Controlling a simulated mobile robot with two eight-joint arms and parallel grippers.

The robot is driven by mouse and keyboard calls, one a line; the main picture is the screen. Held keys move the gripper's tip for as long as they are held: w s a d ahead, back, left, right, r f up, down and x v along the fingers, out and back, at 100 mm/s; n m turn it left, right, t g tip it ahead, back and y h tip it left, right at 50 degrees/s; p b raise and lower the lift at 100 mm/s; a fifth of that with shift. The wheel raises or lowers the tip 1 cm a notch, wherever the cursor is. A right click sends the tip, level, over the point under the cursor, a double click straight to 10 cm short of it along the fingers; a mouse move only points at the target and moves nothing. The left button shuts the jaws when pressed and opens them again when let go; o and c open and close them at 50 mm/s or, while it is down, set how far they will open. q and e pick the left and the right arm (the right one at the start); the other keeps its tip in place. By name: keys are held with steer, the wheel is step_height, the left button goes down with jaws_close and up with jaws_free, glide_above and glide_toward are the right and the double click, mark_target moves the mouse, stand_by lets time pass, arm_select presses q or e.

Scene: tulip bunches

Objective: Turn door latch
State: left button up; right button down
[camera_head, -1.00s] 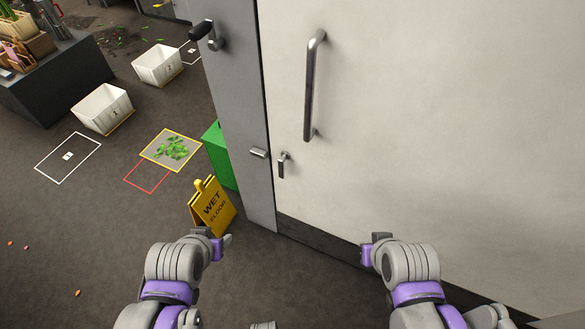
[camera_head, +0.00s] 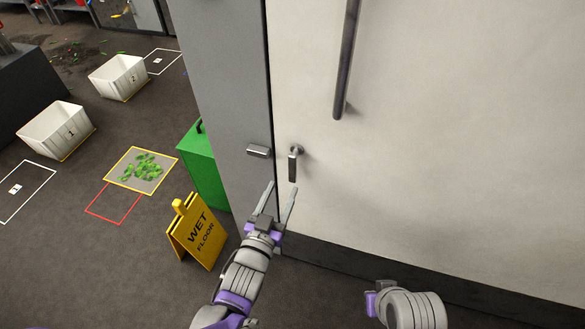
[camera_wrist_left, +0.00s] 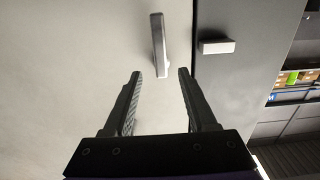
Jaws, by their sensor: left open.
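The door latch (camera_head: 294,165) is a small metal lever on the white door (camera_head: 430,150), near the door's left edge, hanging downward. In the left wrist view the latch (camera_wrist_left: 159,45) is just beyond the fingertips, between their lines. A metal catch block (camera_head: 259,151) sits on the grey frame beside it. My left gripper (camera_head: 281,188) is open and empty, just below the latch and apart from it. Its two fingers also show in the left wrist view (camera_wrist_left: 160,75). My right arm is low at the right, its gripper fingers not clearly visible.
A long vertical door handle (camera_head: 346,65) is above the latch. A yellow wet floor sign (camera_head: 197,232) and a green box (camera_head: 203,165) stand left of the frame. White bins (camera_head: 57,130) and a mat with green leaves (camera_head: 120,180) lie further left.

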mark_target(292, 167)
arm_select(q)
steer(key=x, duration=0.9)
steer(key=shift+w+b, duration=0.2)
steer(key=shift+b, duration=0.2)
jaws_close()
stand_by(0.9)
